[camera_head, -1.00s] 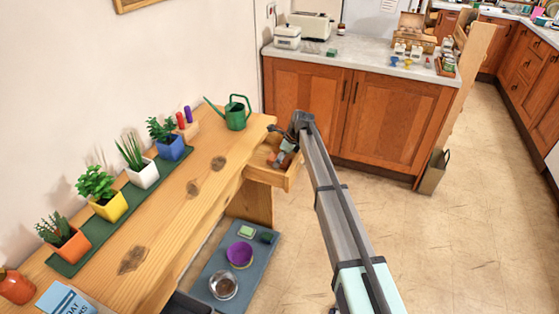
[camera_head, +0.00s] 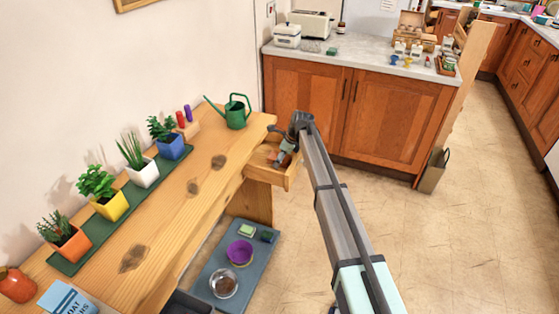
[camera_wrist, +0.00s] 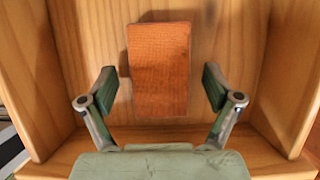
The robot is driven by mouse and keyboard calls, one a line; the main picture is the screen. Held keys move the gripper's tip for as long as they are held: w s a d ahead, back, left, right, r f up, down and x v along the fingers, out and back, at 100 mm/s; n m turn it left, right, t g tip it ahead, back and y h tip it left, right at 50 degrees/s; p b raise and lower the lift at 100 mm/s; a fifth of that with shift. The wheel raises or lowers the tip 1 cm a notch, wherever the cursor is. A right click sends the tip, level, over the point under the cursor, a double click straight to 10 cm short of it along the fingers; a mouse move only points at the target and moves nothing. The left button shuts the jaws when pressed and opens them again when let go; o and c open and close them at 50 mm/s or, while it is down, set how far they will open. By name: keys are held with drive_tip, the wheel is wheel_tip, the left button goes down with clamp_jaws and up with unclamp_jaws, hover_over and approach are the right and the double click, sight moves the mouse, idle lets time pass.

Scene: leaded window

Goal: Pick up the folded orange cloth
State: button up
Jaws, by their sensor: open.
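The folded orange cloth (camera_wrist: 159,68) lies as a flat rectangle on the floor of an open wooden drawer (camera_wrist: 96,25) in the wrist view. My gripper (camera_wrist: 159,90) is open, with one finger on each side of the cloth's near part. Gaps show between the fingers and the cloth, so it is not gripped. In the head view my gripper (camera_head: 284,157) is at the pulled-out drawer (camera_head: 265,174) at the bench's far end. There the cloth is mostly hidden by my gripper and wrist.
The drawer's side walls stand close left and right of my gripper. The wooden bench (camera_head: 175,215) holds a green watering can (camera_head: 236,112) and several potted plants on a green mat. A blue mat (camera_head: 208,275) with bowls lies below. Cupboards (camera_head: 350,110) stand behind.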

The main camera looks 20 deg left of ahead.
drive_tip(key=c, duration=1.1)
drive_tip(key=shift+c, duration=0.2)
wheel_tip(320, 180, up, 20)
drive_tip(key=b, duration=0.3)
drive_tip(key=shift+r, duration=0.25)
drive_tip(key=shift+o, duration=0.2)
